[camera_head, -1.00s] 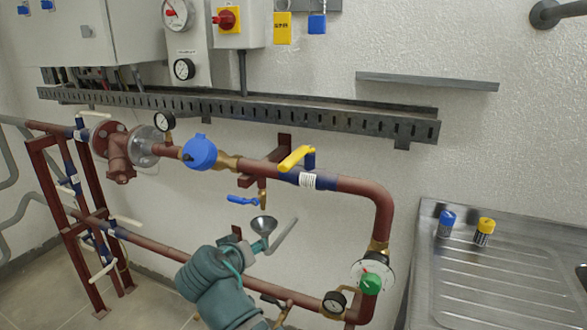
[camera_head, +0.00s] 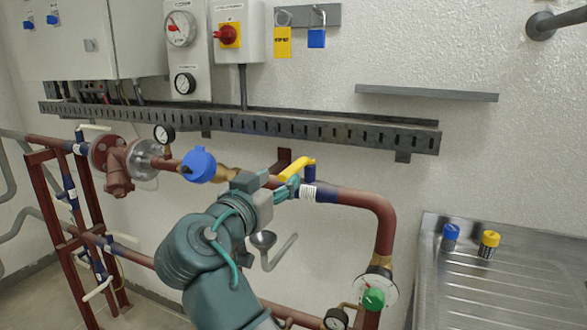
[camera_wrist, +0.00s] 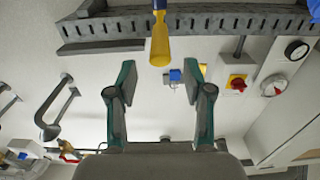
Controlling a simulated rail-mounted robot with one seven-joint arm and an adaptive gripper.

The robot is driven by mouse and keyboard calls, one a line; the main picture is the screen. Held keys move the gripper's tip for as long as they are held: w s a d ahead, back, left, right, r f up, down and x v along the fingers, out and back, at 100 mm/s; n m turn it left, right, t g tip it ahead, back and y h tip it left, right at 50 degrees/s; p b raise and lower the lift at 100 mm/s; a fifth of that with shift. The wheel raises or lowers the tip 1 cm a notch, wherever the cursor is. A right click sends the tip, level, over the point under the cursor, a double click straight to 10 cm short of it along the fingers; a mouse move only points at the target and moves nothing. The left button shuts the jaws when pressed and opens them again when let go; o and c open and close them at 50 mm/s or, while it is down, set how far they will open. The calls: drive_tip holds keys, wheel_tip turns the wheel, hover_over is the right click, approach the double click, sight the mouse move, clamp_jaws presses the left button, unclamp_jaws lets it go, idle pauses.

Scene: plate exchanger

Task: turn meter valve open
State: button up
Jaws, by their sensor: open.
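The meter valve has a yellow lever handle (camera_head: 296,168) on the red-brown pipe, to the right of the blue round meter (camera_head: 198,165). The handle lies tilted, its right end by the blue valve stem (camera_head: 309,174). My gripper (camera_head: 291,188) is just below and left of the handle, partly hidden by my wrist. In the wrist view, the two green fingers of my gripper (camera_wrist: 159,72) are wide apart with nothing between them. The yellow handle also shows there (camera_wrist: 160,46), upright in the picture, just beyond the fingertips and roughly centred between them. I see no contact.
A slotted grey cable tray (camera_head: 300,128) runs along the wall above the pipe. The pipe bends down at the right to a green knob (camera_head: 373,299).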

sight(294, 165)
drive_tip(key=x, duration=0.8)
drive_tip(key=shift+w+b, duration=0.1)
drive_tip(key=shift+b, duration=0.2)
drive_tip(key=shift+c, duration=0.2)
clamp_jaws()
